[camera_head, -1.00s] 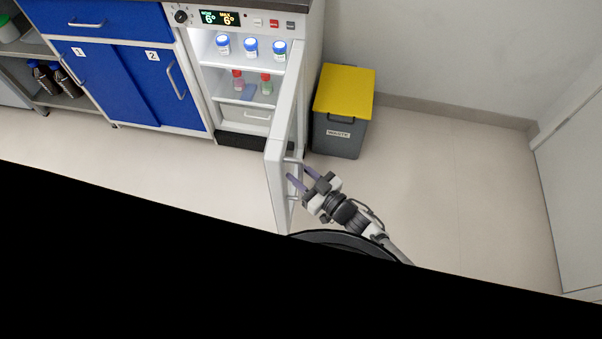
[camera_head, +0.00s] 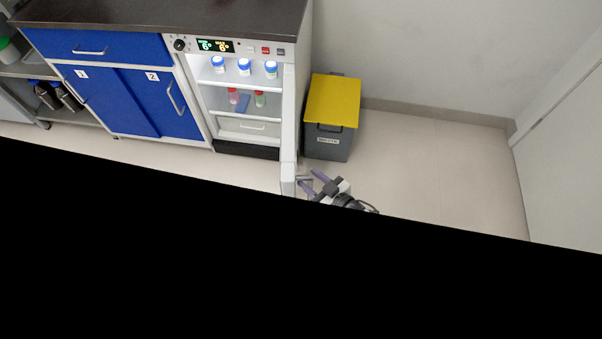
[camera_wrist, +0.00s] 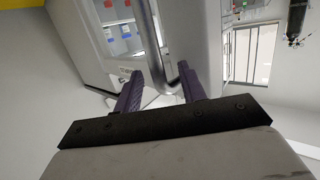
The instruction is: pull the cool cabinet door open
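The cool cabinet (camera_head: 242,126) has a lit interior with bottles on its shelves. Its white door (camera_head: 289,130) stands wide open, seen nearly edge-on in the head view. The door handle (camera_head: 304,178) is on its right face near the free end; it shows as a grey bar (camera_wrist: 155,45) in the wrist view. My gripper (camera_head: 311,181) is at the handle, with its two purple fingers spread apart. In the wrist view the handle bar passes between the open fingers (camera_wrist: 160,90), with gaps visible on both sides. Contact cannot be told.
A grey waste bin with a yellow lid (camera_head: 332,102) stands right of the cabinet, behind the open door. Blue cupboards (camera_head: 135,85) adjoin the cabinet on the left. The floor (camera_head: 430,165) on the right is clear. A large black area covers the lower head view.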

